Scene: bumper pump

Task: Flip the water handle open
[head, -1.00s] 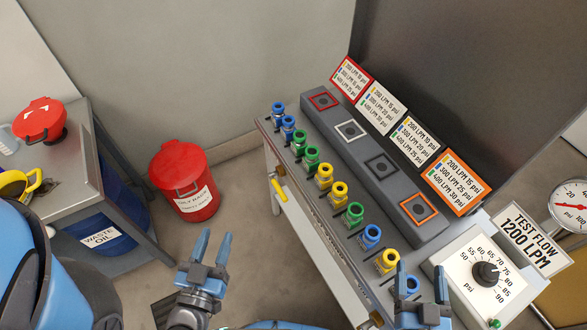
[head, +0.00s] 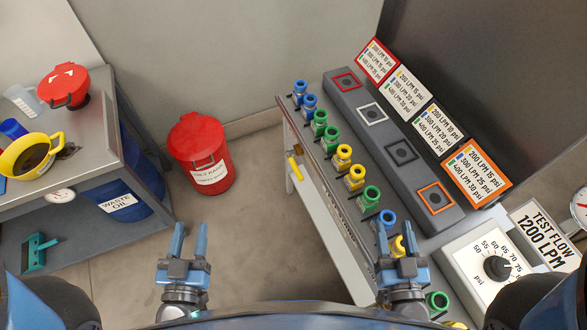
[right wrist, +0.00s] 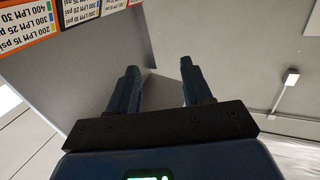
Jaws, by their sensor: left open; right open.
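My right gripper (head: 396,235) is open in front of the bench's near end, overlapping a yellow fitting in the head view. In the right wrist view, its open fingers (right wrist: 158,70) have nothing between them.
A row of coloured fittings (head: 343,156) lines the bench, beside a dial panel (head: 497,262). A red bin (head: 206,160) stands on the floor left of the lever. Floor between is clear.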

